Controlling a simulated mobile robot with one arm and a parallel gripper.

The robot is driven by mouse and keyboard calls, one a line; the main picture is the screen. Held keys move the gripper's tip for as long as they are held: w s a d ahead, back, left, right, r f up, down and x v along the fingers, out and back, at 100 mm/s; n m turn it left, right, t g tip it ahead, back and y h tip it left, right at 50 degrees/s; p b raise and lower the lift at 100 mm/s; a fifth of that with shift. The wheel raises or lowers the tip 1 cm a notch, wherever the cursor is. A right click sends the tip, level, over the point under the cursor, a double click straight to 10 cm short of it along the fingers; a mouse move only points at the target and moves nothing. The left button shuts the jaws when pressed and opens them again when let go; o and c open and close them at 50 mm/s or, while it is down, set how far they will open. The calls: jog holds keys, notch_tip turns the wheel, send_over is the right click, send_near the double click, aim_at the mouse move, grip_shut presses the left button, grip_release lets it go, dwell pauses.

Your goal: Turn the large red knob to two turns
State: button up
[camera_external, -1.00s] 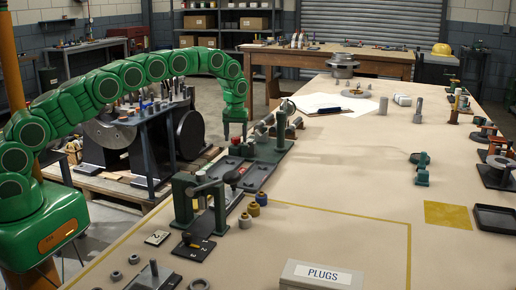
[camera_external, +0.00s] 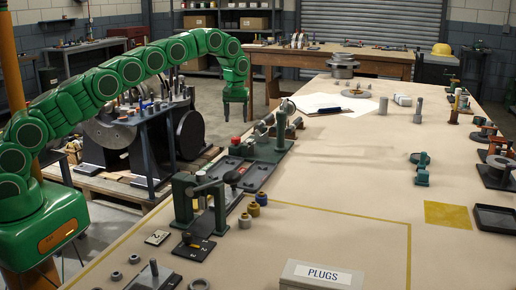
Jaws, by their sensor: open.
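A small red part (camera_external: 236,140), which may be the red knob, shows at the far end of the dark fixture (camera_external: 247,172) along the table's left edge. It is too small to make out its shape or how far it is turned. My gripper (camera_external: 236,116) points down, open and empty, above and beyond this red part in the picture, with a visible gap between them. Another small red spot shows nearer on the same fixture. Its details cannot be told.
A green post (camera_external: 281,124) and grey cylinders stand right beside the fixture. A green press-like frame (camera_external: 186,199) stands nearer. A PLUGS box (camera_external: 322,275) is at the front. The table's middle is largely clear; several small devices stand at the right.

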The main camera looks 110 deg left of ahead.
jog(key=w+d+r+m, duration=0.2)
jog(key=w+d+r, duration=0.2)
jog(key=d, duration=0.4)
jog(key=w+d+r+m, duration=0.2)
jog(key=w+d+r, duration=0.1)
jog(key=w+d, duration=0.2)
jog(key=shift+w+d+r, duration=0.2)
jog(key=shift+d+r, duration=0.2)
jog(key=shift+d, duration=1)
jog(key=shift+c, duration=0.2)
jog(key=shift+a, duration=0.1)
jog(key=shift+c, duration=1.2)
jog(key=m, duration=0.5)
send_over(236, 138)
notch_tip(236, 138, down, 8)
jog(key=shift+f, duration=4.1)
jog(key=shift+c, duration=0.3)
